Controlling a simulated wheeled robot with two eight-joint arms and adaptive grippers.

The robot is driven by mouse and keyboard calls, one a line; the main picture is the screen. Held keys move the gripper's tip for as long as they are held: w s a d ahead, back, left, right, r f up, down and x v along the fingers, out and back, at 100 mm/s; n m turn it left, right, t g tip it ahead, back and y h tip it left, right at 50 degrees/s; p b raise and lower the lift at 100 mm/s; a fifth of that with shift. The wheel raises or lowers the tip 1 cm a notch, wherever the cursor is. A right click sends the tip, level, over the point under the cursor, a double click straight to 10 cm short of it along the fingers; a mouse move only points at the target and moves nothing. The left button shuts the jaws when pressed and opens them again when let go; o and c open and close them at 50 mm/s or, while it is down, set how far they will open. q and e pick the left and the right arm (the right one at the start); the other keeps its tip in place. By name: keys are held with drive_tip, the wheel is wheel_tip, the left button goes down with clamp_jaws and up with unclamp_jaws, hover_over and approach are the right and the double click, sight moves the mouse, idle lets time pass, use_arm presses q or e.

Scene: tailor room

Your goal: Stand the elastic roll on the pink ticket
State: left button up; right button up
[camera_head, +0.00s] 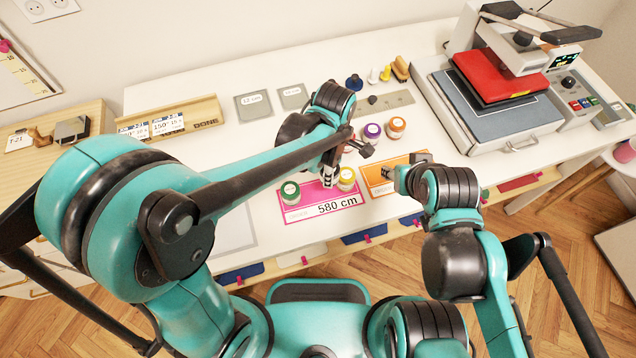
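The pink ticket (300,214), printed "580 cm", lies flat near the table's front edge. A green-topped roll (290,192) stands on its left part. A yellow-topped roll (347,178) stands at its upper right, close to my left gripper. I cannot tell which roll is the elastic.
A purple-topped roll (372,131) and an orange-topped roll (396,127) stand behind the tickets. A heat press (500,85) fills the right side. A wooden rack (200,113) with price cards and grey squares (253,106) are behind my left arm.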

use_arm(q)
drive_tip(key=a+f, duration=0.2)
drive_tip(key=a, duration=0.1)
drive_tip(key=shift+s, duration=0.35)
drive_tip(key=shift+f+b, duration=1)
drive_tip(key=shift+f, duration=0.9)
drive_tip(key=shift+f, duration=0.15)
drive_tip(key=o, duration=1.1)
